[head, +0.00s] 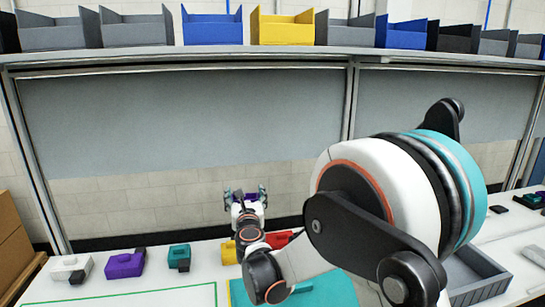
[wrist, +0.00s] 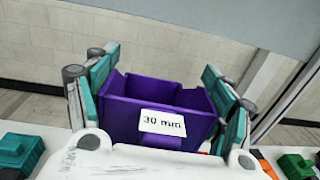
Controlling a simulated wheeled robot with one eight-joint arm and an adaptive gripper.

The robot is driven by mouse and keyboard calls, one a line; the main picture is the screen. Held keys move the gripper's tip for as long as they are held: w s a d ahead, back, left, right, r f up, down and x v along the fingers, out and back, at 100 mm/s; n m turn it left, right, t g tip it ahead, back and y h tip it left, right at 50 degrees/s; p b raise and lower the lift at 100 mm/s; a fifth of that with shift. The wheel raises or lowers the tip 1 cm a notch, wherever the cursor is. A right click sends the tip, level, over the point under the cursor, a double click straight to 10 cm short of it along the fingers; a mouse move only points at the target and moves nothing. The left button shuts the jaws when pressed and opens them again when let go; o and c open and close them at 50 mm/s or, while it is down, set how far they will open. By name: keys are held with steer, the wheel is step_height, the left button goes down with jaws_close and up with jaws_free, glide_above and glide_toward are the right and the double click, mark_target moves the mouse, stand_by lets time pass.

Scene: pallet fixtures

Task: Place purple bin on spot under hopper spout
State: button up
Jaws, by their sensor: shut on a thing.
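A purple bin (wrist: 165,95) with a white "30 mm" label fills the middle of the wrist view. The teal fingers of my gripper (wrist: 162,88) stand on its left and right sides, and my gripper is shut on the bin. In the head view my gripper (head: 246,195) is small and far off, raised above the back of the white table in front of the wall. The bin is too small there to make out clearly. I see no hopper spout and cannot make out the spot under it in either view.
A shelf (head: 300,55) with grey, blue and yellow bins runs across the top. On the table lie a white part (head: 70,268), a purple part (head: 124,265), a teal part (head: 179,256) and a red part (head: 278,240). A grey tray (head: 470,275) is at right.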

steer(key=s+d+f+m+h, duration=0.1)
steer(key=s+d, duration=0.2)
steer(key=d, duration=1.2)
steer(key=s+d+f+h, duration=0.1)
steer(key=s+d+f, duration=0.1)
steer(key=d, duration=1.2)
steer(key=shift+s+d+f+m+h, duration=0.2)
steer(key=shift+s+d+m+h, duration=0.2)
steer(key=shift+s, duration=0.3)
steer(key=shift+a, duration=0.15)
